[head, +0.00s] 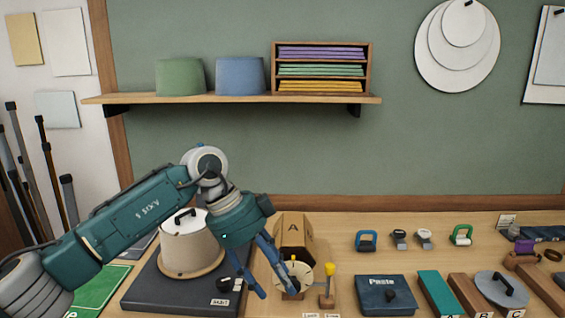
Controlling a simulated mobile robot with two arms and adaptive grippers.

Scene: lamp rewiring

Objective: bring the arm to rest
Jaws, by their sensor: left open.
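My left arm comes in from the left, its elbow raised over the bench. Its gripper (278,289) points down at the front middle of the bench. The two blue fingers are apart, with a cream round dial-like piece (299,274) just right of them. I cannot tell whether the right finger touches that piece. No held object shows between the fingers. A cream drum-shaped lampshade (178,253) stands on a dark base board (143,300) behind and left of the gripper. My right gripper does not show.
A dark Paste box (384,296), wooden blocks and a grey disc (502,288) lie right. A shelf (230,98) spans the wall above. Bare bench shows at middle right.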

